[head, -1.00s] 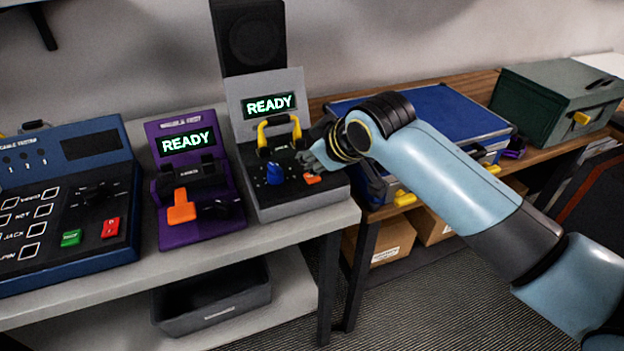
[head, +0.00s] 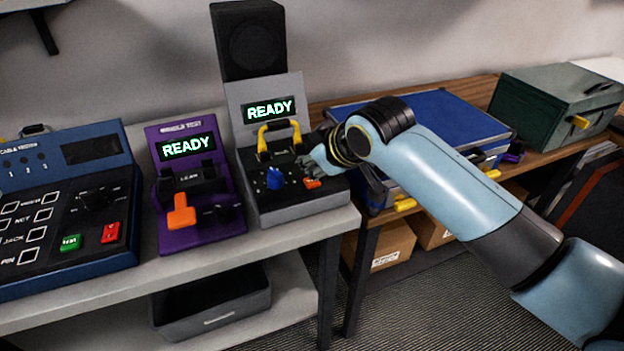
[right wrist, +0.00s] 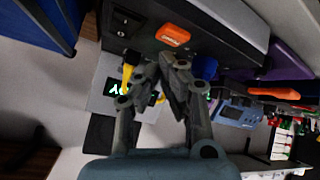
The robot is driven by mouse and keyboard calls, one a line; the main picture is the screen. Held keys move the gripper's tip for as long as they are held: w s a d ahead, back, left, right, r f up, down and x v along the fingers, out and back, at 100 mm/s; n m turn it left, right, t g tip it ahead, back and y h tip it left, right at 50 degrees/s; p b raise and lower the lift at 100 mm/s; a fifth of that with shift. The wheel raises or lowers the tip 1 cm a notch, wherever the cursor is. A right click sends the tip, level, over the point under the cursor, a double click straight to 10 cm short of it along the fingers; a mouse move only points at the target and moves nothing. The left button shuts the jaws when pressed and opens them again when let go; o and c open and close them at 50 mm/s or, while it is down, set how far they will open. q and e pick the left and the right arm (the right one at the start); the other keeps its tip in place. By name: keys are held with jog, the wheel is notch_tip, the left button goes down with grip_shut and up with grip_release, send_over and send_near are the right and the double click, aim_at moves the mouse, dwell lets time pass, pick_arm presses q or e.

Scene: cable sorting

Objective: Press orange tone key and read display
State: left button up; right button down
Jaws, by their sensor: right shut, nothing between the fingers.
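The grey tester (head: 300,212) stands on the bench with a lit display (head: 269,109) that reads READY. Its orange key (head: 312,183) is at the front right of its dark panel, beside a blue knob (head: 275,179) and in front of a yellow handle (head: 279,126). In the right wrist view the orange key (right wrist: 172,35) shows clear of the fingers. My right gripper (head: 306,166) is above the panel, just behind the orange key; its fingertips (right wrist: 168,68) are closed together and empty. I cannot tell whether they touch anything. My left gripper is not in view.
A purple tester (head: 200,225) with its own READY display and orange lever (head: 181,211) stands to the left. Further left is a blue cable tester (head: 60,265). A blue case (head: 440,115) and a green box (head: 540,100) sit on the wooden table at right.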

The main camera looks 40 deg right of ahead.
aim_at(313, 181)
jog(key=shift+f, duration=0.2)
jog(key=shift+f, duration=0.25)
jog(key=shift+f, duration=0.4)
dwell(1.0)
jog(key=shift+r+p, duration=0.8)
jog(key=shift+p, duration=0.4)
notch_tip(313, 181, up, 5)
jog(key=p, duration=0.6)
jog(key=shift+r, duration=0.1)
